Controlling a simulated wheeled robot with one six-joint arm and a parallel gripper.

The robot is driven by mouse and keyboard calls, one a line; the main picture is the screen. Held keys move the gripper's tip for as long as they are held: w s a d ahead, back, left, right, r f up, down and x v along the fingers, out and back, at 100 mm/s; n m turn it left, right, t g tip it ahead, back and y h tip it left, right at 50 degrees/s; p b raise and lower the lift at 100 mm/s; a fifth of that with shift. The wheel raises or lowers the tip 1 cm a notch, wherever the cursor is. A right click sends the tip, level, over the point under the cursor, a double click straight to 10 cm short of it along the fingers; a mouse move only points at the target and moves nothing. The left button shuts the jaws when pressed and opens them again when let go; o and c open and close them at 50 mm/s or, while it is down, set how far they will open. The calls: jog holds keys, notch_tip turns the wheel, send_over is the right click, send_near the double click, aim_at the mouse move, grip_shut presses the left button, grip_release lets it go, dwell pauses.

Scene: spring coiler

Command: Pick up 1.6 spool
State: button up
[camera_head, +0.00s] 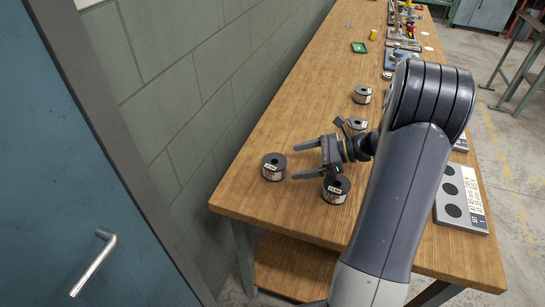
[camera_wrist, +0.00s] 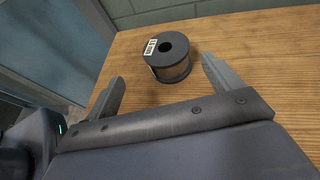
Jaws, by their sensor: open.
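A dark spool (camera_head: 273,167) with a pale label stands upright on the wooden bench near its left edge; the label print is too small to read surely. A second labelled spool (camera_head: 336,190) stands just below my gripper in the head view, partly hidden by a finger.
Two more spools (camera_head: 362,95) (camera_head: 357,123) stand farther back on the bench (camera_head: 300,215). A grey panel with dark round spots (camera_head: 462,196) lies at the right. A block wall (camera_head: 200,80) borders the left.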

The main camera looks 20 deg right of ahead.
aim_at(283, 162)
jog(key=shift+w+d+f, duration=0.1)
jog(key=shift+w+d, duration=0.1)
jog(key=shift+d, duration=0.05)
jog(key=shift+w+a+f, duration=0.1)
jog(key=shift+w+a, duration=0.1)
jog(key=x, duration=0.6)
jog(key=p+x, duration=0.1)
jog(key=x, duration=0.3)
jog(key=shift+w, duration=0.15)
jog(key=shift+c, duration=0.3)
jog(key=c, duration=1.3)
jog(key=shift+o, duration=0.2)
